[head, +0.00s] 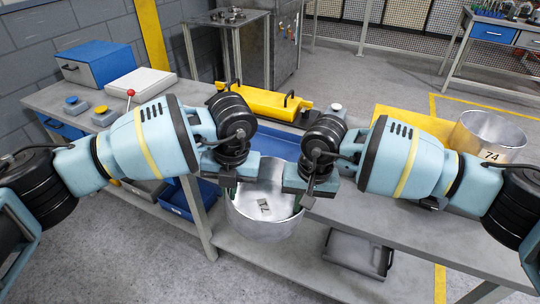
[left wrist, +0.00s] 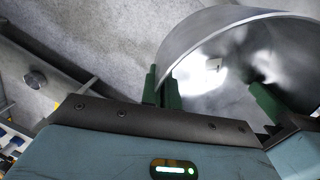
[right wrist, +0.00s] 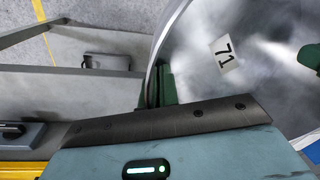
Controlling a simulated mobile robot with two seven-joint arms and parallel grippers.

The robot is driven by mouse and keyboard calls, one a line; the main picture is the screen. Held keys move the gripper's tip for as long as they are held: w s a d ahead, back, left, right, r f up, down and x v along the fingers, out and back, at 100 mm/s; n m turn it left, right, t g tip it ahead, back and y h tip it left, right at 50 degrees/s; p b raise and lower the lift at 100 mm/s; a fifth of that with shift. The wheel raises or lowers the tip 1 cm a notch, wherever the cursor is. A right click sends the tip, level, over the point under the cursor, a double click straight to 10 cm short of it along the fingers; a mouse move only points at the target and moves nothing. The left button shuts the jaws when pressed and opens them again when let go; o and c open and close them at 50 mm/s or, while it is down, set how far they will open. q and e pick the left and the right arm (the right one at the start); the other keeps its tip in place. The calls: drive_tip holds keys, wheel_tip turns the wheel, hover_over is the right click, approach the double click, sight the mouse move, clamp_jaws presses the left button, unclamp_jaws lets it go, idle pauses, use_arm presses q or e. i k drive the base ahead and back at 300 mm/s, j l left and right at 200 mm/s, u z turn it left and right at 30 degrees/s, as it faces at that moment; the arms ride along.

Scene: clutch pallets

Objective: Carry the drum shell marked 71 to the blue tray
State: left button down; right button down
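The metal drum shell (head: 265,218) hangs in the air between my two grippers, open side up, in front of the bench. Its label reads 71 inside the wall in the right wrist view (right wrist: 222,54). My left gripper (head: 229,184) has its green fingers on both sides of the rim; they also show in the left wrist view (left wrist: 161,92). My right gripper (head: 306,192) is closed on the opposite rim; part of its grip is hidden in the right wrist view (right wrist: 160,88). The blue tray (head: 277,145) lies on the bench behind my wrists, partly hidden.
A yellow fixture (head: 262,101) lies behind the blue tray. A blue bin (head: 186,200) and a dark tray (head: 357,254) are low by the bench.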

sight(270, 154)
drive_tip(key=i, duration=1)
